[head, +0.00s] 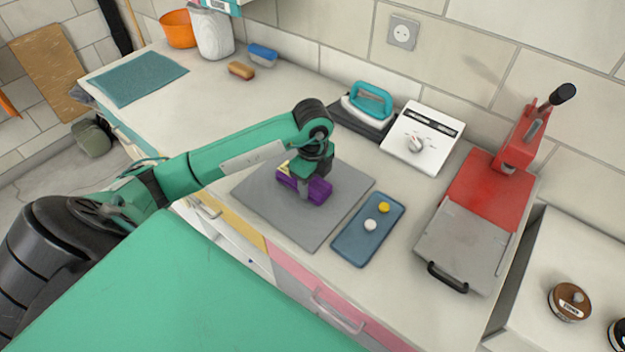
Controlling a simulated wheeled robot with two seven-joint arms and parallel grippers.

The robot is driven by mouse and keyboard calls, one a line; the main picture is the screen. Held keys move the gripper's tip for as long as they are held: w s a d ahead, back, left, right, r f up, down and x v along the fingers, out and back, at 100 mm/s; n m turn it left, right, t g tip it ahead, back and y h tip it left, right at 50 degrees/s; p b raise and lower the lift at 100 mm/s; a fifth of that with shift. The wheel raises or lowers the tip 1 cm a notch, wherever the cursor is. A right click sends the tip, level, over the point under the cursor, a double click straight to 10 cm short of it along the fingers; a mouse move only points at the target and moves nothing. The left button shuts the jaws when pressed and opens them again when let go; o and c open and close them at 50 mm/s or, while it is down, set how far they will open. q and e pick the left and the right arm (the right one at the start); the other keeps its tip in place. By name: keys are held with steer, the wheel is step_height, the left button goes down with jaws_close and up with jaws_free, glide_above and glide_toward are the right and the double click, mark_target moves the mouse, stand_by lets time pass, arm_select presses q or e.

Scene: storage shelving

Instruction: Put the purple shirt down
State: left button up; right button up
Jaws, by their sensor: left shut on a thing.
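The purple shirt (318,191) is a small folded bundle with a yellow patch at its left end. It is over the grey square mat (312,233) on the counter. My left gripper (304,192) points down from above and is shut on the shirt. I cannot tell whether the shirt touches the mat. The gripper hides part of the shirt. My right gripper is not in view.
Right of the mat lies a blue tray (351,247) with a yellow and a white round piece. Behind stand a teal iron (369,101) and a white control box (423,138). A red heat press (488,190) stands to the right. The counter's left part is mostly clear.

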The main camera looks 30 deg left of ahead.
mark_target(312, 183)
arm_select(q)
steer(key=o, duration=1)
steer(key=shift+f, duration=0.1)
steer(key=shift+r, duration=0.55)
step_height(312, 183, up, 11)
steer(key=b, duration=0.1)
steer(key=shift+r, duration=0.1)
